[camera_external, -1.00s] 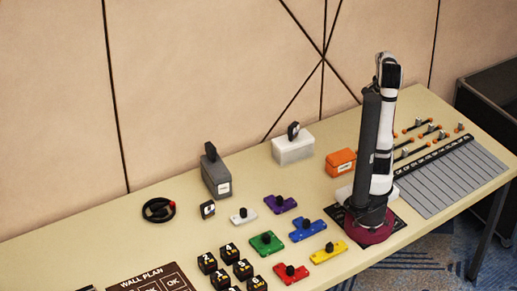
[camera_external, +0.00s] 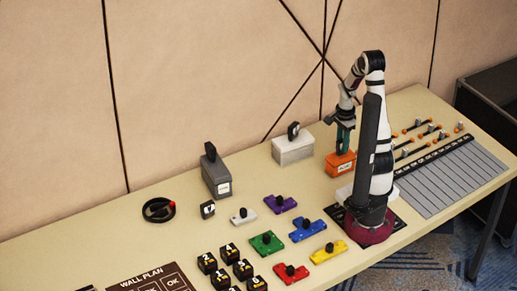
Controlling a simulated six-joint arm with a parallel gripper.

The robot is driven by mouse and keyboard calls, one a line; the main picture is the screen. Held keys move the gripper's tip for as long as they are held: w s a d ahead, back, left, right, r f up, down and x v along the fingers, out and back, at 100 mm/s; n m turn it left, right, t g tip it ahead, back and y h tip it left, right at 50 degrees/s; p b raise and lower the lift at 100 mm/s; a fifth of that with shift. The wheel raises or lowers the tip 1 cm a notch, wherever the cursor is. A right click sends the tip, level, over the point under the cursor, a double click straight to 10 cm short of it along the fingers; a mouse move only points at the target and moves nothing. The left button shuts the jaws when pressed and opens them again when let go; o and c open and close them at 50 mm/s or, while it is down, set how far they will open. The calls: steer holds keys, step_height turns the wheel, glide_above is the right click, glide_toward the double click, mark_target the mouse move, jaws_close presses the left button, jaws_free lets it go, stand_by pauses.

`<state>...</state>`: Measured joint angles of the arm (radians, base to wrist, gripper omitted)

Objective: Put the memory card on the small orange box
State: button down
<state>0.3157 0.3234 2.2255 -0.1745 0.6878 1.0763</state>
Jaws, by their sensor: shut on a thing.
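The small orange box (camera_external: 341,166) stands at the back of the table, left of my arm. My gripper (camera_external: 341,150) points down right over its top, with teal fingers. It is shut on a small dark thing, which I take to be the memory card; the fingers mostly hide it. I cannot tell whether the held thing touches the box top.
A white box (camera_external: 292,152) and a grey box (camera_external: 216,178) each carry a dark upright item. Several coloured knobbed pieces lie in front. Bare table surrounds the orange box's front.

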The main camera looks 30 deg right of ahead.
steer(key=c, duration=0.7)
jaws_free()
steer(key=shift+f, duration=0.1)
step_height(320, 180, up, 12)
steer(key=s+a+n+y, duration=0.1)
steer(key=s+a+n, duration=1.1)
steer(key=s, duration=0.4)
steer(key=shift+a+r+y, duration=0.3)
steer(key=shift+a+y, duration=0.1)
steer(key=shift+a, duration=0.05)
